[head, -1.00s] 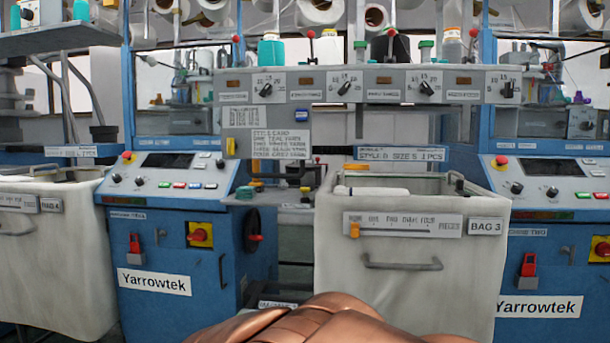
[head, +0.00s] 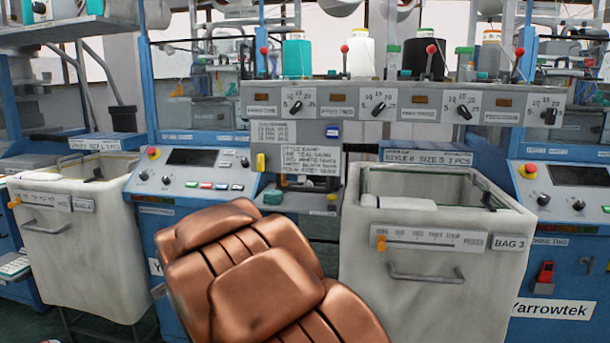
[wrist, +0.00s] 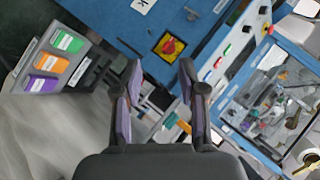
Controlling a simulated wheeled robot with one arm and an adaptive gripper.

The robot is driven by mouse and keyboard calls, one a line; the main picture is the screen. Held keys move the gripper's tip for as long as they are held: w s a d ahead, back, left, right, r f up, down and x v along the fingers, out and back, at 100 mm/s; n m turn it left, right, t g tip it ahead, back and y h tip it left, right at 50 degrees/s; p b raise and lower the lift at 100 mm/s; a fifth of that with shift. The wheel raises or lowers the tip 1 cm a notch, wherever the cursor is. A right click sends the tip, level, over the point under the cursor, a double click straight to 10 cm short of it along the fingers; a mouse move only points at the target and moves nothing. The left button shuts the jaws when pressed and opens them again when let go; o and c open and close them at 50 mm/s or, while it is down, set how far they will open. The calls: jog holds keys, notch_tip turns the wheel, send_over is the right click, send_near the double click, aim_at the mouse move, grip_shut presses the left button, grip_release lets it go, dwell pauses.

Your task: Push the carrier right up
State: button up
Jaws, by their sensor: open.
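My gripper (wrist: 160,78) is open in the wrist view, its two fingers apart with nothing held between them. Past the fingers is a narrow grey mechanism with an orange-yellow piece (wrist: 183,125) beside the right finger. In the head view my copper-coloured arm covers the lower middle, and my gripper is hidden. Behind it, a grey unit with a style card (head: 302,158) carries a yellow piece (head: 261,161) at its left edge and a blue piece (head: 333,130) at its upper right. I cannot tell which part is the carrier.
A pale bin marked BAG 3 (head: 410,290) stands close on the right; another pale bin (head: 85,250) stands left. A dial panel (head: 405,103) spans above. The wrist view shows a red knob on a yellow plate (wrist: 168,45) and a panel with green, orange and purple labels (wrist: 52,62).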

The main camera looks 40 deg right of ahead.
jog(key=w+d+r+m+h+p, duration=0.2)
jog(key=d+r+m+h, duration=0.1)
jog(key=d+r, duration=0.25)
jog(key=m+g+h+p, duration=0.7)
jog(key=m+g+h, duration=0.15)
jog(key=m, duration=0.45)
send_near(303, 190)
jog(key=d, duration=0.3)
jog(key=shift+t, duration=0.45)
jog(key=x, duration=0.3)
jog(key=p+x, duration=0.1)
jog(key=x, duration=0.1)
jog(key=shift+d+f, duration=0.2)
jog(key=shift+f, duration=0.25)
jog(key=shift+x, duration=1.25)
jog(key=shift+c, duration=0.3)
grip_shut()
